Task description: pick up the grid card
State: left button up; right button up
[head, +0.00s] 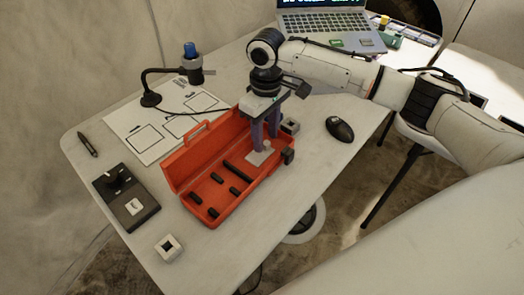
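My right gripper (266,144) reaches down over the right end of the open orange case (205,160). Its two purple fingers stand apart, with a gap between them. A small pale flat piece (258,156) lies just below and beside the fingertips, at the case's right end. It may be the grid card, but I see no grid marking at this size. The fingers partly cover it, and I see no firm hold on it. My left gripper is out of view.
Several dark bars (218,178) lie in the case. A white sheet with outlined frames (160,128), a lamp (150,98), a black device (126,197) and a small white block (168,248) surround it. A mouse (340,129) and laptop (325,25) are to the right and back.

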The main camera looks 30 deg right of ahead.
jog(key=shift+f, duration=0.5)
grip_shut()
jog(key=shift+r, duration=0.15)
